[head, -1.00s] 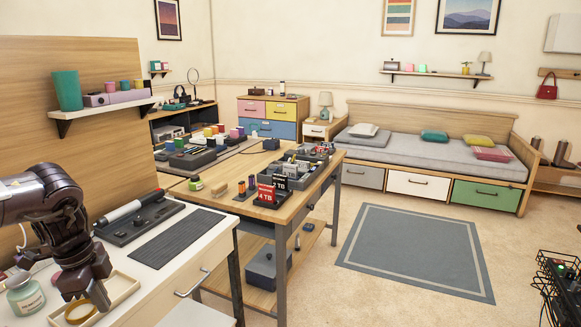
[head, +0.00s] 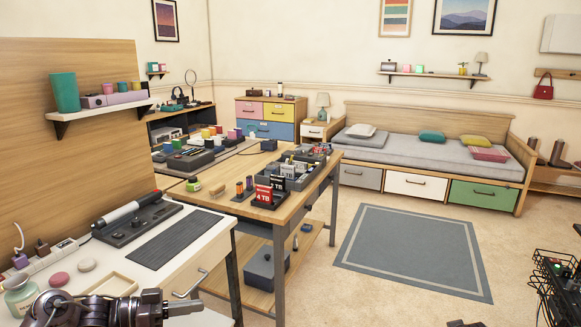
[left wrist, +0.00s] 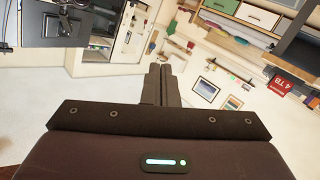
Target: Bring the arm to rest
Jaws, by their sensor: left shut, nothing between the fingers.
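Behind the fingers that view shows the pale wall and room furniture, tilted and upside down. My right gripper cannot be made out in either view.
The desk holds a jar (head: 22,300), a shallow tray (head: 112,284) and a dark keyboard-like pad (head: 168,246). A wooden workbench (head: 222,208) with small parts stands beyond it. A black wire cart (head: 553,285) is at right. Floor around the grey rug (head: 415,255) is clear.

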